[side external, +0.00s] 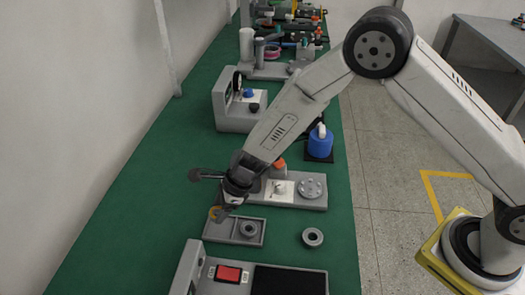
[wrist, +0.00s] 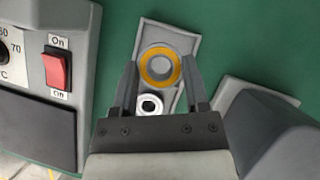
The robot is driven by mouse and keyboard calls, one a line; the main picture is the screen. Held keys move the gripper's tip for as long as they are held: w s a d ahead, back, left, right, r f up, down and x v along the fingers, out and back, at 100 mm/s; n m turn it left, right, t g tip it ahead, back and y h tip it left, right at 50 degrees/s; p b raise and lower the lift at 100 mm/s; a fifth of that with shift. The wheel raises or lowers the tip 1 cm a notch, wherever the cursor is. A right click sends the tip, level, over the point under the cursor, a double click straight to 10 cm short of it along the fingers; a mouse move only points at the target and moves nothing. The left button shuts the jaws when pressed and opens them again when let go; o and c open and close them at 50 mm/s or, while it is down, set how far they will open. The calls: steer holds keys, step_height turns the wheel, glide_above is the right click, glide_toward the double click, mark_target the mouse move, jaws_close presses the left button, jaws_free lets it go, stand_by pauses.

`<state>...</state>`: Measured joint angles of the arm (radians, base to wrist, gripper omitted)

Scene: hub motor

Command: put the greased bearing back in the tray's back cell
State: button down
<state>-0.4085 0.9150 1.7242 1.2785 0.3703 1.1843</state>
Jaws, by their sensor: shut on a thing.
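My gripper (side external: 221,211) points down over the left end of the grey tray (side external: 231,242). It is shut on the greased bearing (wrist: 147,75), a grey ring with a yellow-orange grease band, held between the two fingers (wrist: 160,65) in the wrist view. In the side view only a bit of its yellow edge (side external: 213,212) shows beside the fingers. It is over the tray's far cell in the wrist view (wrist: 184,38); I cannot tell whether it touches the cell floor. A second, plain bearing (side external: 248,229) sits in the other cell, and shows in the wrist view (wrist: 150,104).
A loose grey ring (side external: 312,237) lies on the green mat right of the tray. A heater-like unit with a red switch (side external: 229,273) stands in front. A grey fixture plate (side external: 300,202) is behind the tray. A blue bottle (side external: 320,143) stands further back.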

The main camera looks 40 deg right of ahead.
mark_target(217, 229)
steer(key=shift+f, duration=1.2)
steer(key=shift+f, duration=0.25)
steer(key=shift+f, duration=0.35)
steer(key=shift+f, duration=0.75)
stand_by(0.5)
jaws_free()
steer(key=shift+d+r, duration=0.1)
steer(key=shift+r, duration=0.05)
